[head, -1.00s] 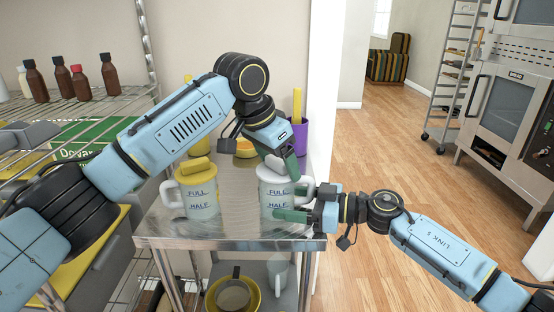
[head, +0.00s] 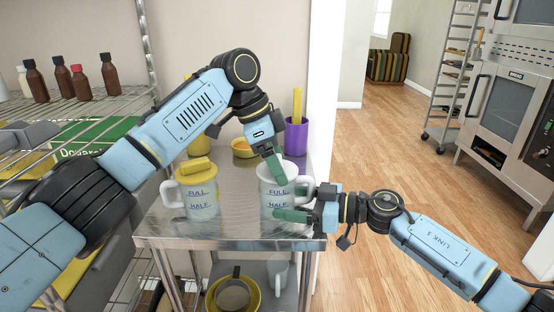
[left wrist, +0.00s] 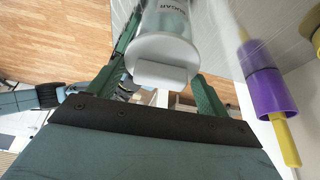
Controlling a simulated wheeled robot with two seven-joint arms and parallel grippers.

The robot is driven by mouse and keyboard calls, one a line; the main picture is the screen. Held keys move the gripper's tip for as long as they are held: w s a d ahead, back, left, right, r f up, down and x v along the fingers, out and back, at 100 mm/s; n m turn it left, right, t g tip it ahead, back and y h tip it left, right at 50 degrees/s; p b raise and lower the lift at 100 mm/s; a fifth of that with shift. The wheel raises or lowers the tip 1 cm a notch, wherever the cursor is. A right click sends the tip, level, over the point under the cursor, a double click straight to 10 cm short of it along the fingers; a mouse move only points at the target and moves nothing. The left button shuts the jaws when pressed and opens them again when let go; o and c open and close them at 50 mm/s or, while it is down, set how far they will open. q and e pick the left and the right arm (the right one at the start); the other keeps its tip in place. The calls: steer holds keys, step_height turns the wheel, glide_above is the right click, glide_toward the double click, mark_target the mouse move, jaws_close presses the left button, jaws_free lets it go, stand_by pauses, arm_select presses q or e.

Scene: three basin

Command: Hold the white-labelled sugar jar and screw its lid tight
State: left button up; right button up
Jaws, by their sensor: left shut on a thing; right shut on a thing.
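The sugar jar (head: 272,198) is translucent with a white lid and FULL and HALF marks, and stands upright near the table's right front. Its SUGAR label shows in the left wrist view (left wrist: 168,18), with the white lid (left wrist: 160,74) and its raised bar between my green fingers. My left gripper (head: 276,168) comes down from above and is shut on the lid. My right gripper (head: 290,214) is shut on the jar body low down from the right. Its far finger is mostly hidden.
A similar jar with a yellow lid (head: 195,190) stands to the left on the steel table (head: 235,228). A yellow bowl (head: 243,148) and a purple cup (head: 296,138) with a yellow stick stand behind. A wire shelf with bottles is at far left.

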arm_select(q)
steer(key=m+g, duration=0.1)
steer(key=m, duration=0.2)
steer(key=o, duration=1)
steer(key=shift+c, duration=0.2)
steer(key=shift+r, duration=0.1)
steer(key=shift+r, duration=2.45)
